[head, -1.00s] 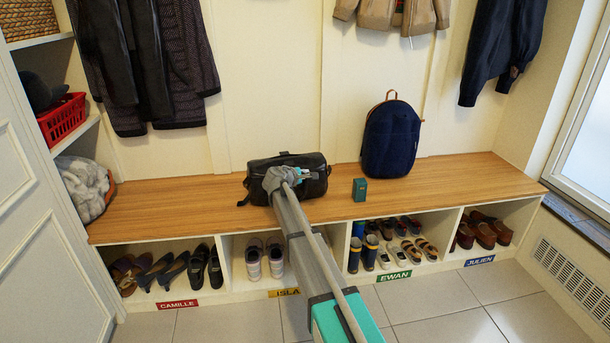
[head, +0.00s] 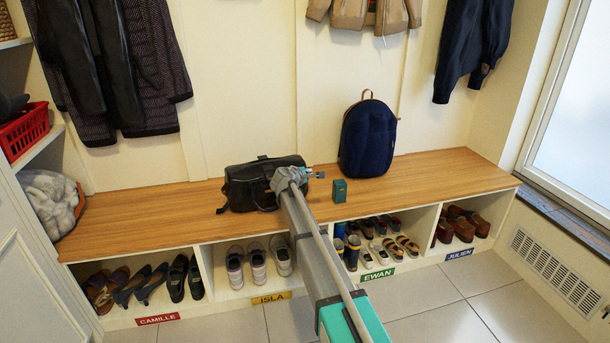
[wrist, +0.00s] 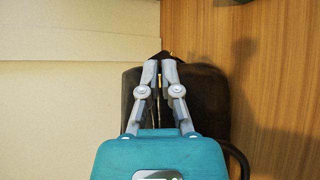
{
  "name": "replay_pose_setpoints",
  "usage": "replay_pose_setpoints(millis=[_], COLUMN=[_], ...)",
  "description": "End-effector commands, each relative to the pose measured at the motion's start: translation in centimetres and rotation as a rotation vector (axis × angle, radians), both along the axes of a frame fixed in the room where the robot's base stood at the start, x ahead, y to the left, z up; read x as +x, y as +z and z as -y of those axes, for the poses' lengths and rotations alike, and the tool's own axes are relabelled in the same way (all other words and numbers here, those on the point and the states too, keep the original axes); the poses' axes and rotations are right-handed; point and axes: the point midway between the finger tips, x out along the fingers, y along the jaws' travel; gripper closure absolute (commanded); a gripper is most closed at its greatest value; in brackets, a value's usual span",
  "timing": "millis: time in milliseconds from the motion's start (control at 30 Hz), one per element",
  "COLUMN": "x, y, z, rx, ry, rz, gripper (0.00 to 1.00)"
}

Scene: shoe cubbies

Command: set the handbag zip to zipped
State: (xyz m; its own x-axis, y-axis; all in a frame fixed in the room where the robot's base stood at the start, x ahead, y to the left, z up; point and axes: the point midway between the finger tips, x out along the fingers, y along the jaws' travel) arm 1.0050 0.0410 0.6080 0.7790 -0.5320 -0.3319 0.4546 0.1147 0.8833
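My gripper (head: 318,174) is at the bag's right end in the head view. In the wrist view the fingertips of my gripper (wrist: 160,64) are close together with a narrow gap, over the bag's far end. I cannot tell whether they hold the zip pull; it is too small to make out.
A small green box (head: 340,190) stands on the bench (head: 430,177) just right of my gripper. A navy backpack (head: 368,140) stands behind it. Shoe cubbies lie below. The bench is clear left of the bag and at the far right.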

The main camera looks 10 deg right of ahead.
Motion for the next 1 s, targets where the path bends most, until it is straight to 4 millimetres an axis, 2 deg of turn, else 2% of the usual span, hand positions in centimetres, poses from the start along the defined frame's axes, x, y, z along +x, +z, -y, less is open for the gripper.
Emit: replay_pose_setpoints(millis=[233,467,800,1000], x=[-0.1,-0.1,-0.1,-0.1], y=[0.0,0.0,0.0,-0.2], z=[-0.5,-0.9,-1.1,-0.3], rx=[-0.003,-0.002,-0.001,0.016], ry=[0.003,0.009,0.011,0.008], rz=[-0.002,-0.002,-0.001,-0.002], gripper=[1.00,0.59,0.59,0.59])
